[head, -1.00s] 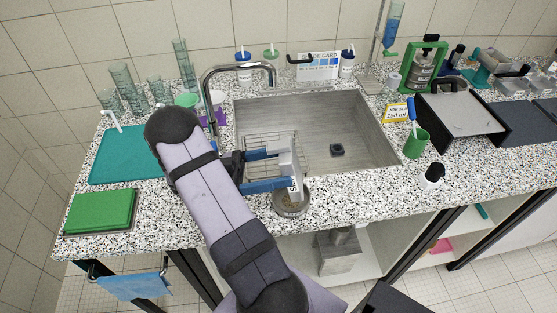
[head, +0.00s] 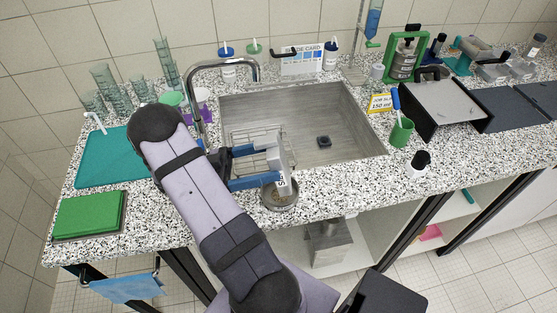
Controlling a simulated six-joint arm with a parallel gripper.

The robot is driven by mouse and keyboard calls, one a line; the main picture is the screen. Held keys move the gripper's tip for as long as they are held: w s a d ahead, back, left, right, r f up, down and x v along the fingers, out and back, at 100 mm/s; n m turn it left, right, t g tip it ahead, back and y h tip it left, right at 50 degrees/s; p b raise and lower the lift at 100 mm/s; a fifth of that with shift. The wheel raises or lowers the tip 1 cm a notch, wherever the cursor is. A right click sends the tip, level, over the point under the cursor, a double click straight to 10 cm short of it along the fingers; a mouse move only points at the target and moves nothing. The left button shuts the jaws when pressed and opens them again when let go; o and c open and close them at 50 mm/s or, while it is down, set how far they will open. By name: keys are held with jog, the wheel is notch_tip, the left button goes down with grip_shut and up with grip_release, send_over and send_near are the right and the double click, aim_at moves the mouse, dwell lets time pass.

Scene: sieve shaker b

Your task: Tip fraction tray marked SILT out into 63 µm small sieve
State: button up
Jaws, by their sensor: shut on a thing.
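The fraction tray (head: 281,158) is a light grey, narrow tray held on edge, steeply tilted, at the sink's front edge. A white label with dark letters, only partly readable, shows near its lower end. My gripper (head: 272,165) has blue fingers and is shut on the tray, coming from the left. The small sieve (head: 293,203) is a round metal pan on the front counter strip, just below the tray's lower end. Brownish grains show inside it. The tray partly hides the sieve's back rim, and whether they touch cannot be told. The sieve's marking is not readable.
The sink (head: 345,150) with a wire rack (head: 240,142) lies behind the tray, under a tall faucet (head: 222,64). A black-capped white bottle (head: 419,165) and a green cup with a brush (head: 401,133) stand to the right. The front counter between sieve and bottle is clear.

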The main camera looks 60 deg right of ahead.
aim_at(263, 143)
notch_tip(263, 143, up, 3)
jog(key=t+y+p, duration=0.3)
jog(key=t, duration=0.1)
jog(key=t+y+p, duration=0.3)
jog(key=t+p, duration=0.1)
jog(key=t, duration=0.1)
jog(key=shift+r+y, duration=0.15)
jog(key=shift+y, duration=0.25)
jog(key=shift+s+r+t+y+p, duration=0.1)
jog(key=shift+r+t+y+p, duration=0.3)
jog(key=shift+t+y+p, duration=0.5)
jog(key=t+y+p, duration=0.1)
jog(key=r+t+p, duration=0.1)
jog(key=t, duration=0.1)
jog(key=shift+y+p, duration=0.3)
jog(key=shift+y, duration=0.1)
jog(key=t+y+p, duration=0.1)
jog(key=p, duration=0.1)
jog(key=shift+r+t+p, duration=0.15)
jog(key=shift+t+p, duration=0.25)
jog(key=shift+t+y+p, duration=0.45)
jog(key=shift+t+y, duration=0.05)
jog(key=shift+y, duration=0.1)
jog(key=shift+w+a+f, duration=0.1)
jog(key=shift+w+f, duration=0.1)
jog(key=shift+w, duration=0.05)
